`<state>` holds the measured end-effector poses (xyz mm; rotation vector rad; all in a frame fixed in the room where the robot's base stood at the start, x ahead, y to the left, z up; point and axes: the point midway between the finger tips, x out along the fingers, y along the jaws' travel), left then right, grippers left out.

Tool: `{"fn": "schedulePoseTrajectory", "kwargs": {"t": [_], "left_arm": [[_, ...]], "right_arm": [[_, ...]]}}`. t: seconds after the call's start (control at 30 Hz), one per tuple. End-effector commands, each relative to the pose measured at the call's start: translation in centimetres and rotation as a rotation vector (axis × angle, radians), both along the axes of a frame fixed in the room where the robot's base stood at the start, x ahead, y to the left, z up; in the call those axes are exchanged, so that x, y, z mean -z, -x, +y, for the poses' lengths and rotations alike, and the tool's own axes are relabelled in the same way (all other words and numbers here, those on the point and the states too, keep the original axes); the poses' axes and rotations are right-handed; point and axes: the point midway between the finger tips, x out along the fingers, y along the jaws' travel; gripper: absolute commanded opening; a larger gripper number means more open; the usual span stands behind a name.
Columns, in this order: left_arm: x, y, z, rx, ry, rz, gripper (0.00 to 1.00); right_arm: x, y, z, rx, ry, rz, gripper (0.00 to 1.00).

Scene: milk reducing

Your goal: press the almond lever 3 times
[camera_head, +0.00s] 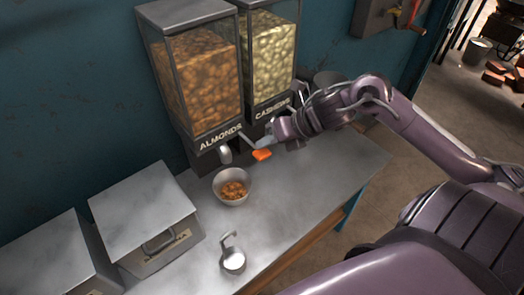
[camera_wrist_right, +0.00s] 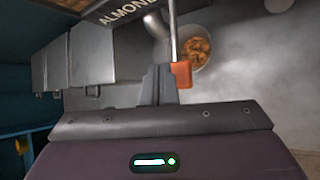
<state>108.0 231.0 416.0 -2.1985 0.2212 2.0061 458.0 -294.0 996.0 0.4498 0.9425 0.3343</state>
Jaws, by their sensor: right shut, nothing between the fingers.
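The almond dispenser (camera_head: 200,80) stands against the wall, labelled ALMONDS and full of nuts. Its lever is a thin metal rod with an orange handle (camera_head: 262,154), sticking out at the front right; the handle also shows in the wrist view (camera_wrist_right: 182,76). A bowl (camera_head: 232,198) with some almonds inside sits on the counter below the metal spout (camera_head: 225,154). My right gripper (camera_head: 272,138) is shut and empty, close beside the orange handle. In the wrist view its fingers (camera_wrist_right: 158,84) look right against the handle; I cannot tell if they touch. My left gripper is out of view.
A cashew dispenser (camera_head: 268,55) stands right of the almond one, behind my right arm. Metal lidded boxes (camera_head: 140,215) stand at the left of the counter. A small metal cup with a handle (camera_head: 233,260) stands near the front edge. The counter's right part (camera_head: 320,175) is clear.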

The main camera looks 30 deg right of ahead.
Motion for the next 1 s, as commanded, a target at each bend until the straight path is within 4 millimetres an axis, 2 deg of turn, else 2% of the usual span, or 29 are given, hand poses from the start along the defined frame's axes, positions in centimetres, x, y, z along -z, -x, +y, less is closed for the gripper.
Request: {"fn": "schedulePoseTrajectory", "kwargs": {"t": [0.37, 0.67, 1.0], "left_arm": [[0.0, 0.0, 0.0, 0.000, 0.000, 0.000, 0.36], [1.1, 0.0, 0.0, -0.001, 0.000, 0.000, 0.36], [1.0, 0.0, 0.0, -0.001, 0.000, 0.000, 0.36]], "right_arm": [[0.0, 0.0, 0.0, 0.000, 0.000, 0.000, 0.00], [0.9, 0.0, 0.0, -0.001, 0.001, 0.000, 0.00], [0.8, 0.0, 0.0, 0.000, 0.000, 0.000, 0.00]]}}
